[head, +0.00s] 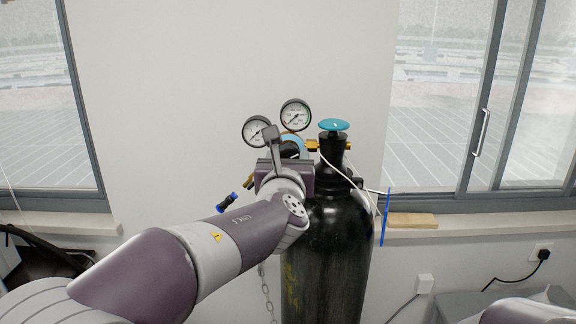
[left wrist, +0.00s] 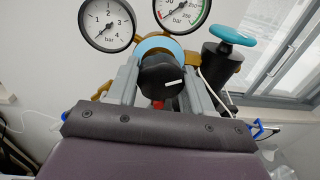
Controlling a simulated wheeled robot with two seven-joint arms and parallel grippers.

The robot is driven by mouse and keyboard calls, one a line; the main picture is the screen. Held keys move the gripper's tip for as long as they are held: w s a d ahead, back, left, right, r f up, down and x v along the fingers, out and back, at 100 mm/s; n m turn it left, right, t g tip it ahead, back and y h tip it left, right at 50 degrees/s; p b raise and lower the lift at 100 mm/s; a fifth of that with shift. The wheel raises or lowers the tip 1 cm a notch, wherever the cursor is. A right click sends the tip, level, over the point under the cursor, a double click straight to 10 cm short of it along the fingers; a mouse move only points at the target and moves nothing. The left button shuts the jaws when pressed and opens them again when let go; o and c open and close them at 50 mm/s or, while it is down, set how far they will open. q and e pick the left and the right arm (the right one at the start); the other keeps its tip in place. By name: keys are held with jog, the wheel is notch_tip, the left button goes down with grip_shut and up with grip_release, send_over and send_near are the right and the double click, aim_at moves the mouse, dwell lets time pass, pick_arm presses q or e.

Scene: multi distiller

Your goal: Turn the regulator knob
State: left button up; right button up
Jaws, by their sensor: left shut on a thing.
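The regulator knob (left wrist: 162,78) is black with a white mark, between the two fingers of my left gripper (left wrist: 160,88) in the left wrist view. The fingers are shut on it from both sides. In the head view the knob (head: 290,150) shows only in part behind my left gripper (head: 285,152). A blue ring (left wrist: 158,46) sits behind the knob. Two round pressure gauges (head: 296,115) (head: 256,130) stand above it. The regulator is fixed to a black gas cylinder (head: 335,250). My right gripper is not in view.
A teal valve handwheel (head: 334,125) tops the cylinder, just right of the regulator. A white hose runs down beside it. A chain (head: 266,290) hangs at the cylinder's left. Windows and sills flank the wall; the wall left of the gauges is clear.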

pick_arm(q)
jog(key=n+b, duration=0.2)
jog(key=b, duration=0.1)
jog(key=n+b, duration=0.6)
jog(key=shift+d+f+t+b, duration=0.1)
jog(key=shift+f+t+b, duration=0.2)
jog(key=shift+f+b, duration=0.05)
jog(key=shift+r+n+y+b, duration=0.2)
jog(key=shift+n+y+b, duration=0.1)
jog(key=shift+n+b, duration=1.35)
jog(key=shift+n, duration=0.45)
jog(key=shift+r, duration=0.1)
jog(key=o, duration=1)
jog(key=s+b, duration=0.1)
jog(key=s, duration=0.3)
jog(key=s+b, duration=0.1)
jog(key=s, duration=0.3)
jog(key=s+b, duration=0.1)
jog(key=s, duration=0.3)
jog(key=shift+s+a+f, duration=0.2)
jog(key=shift+s+f, duration=0.15)
jog(key=shift+f, duration=0.05)
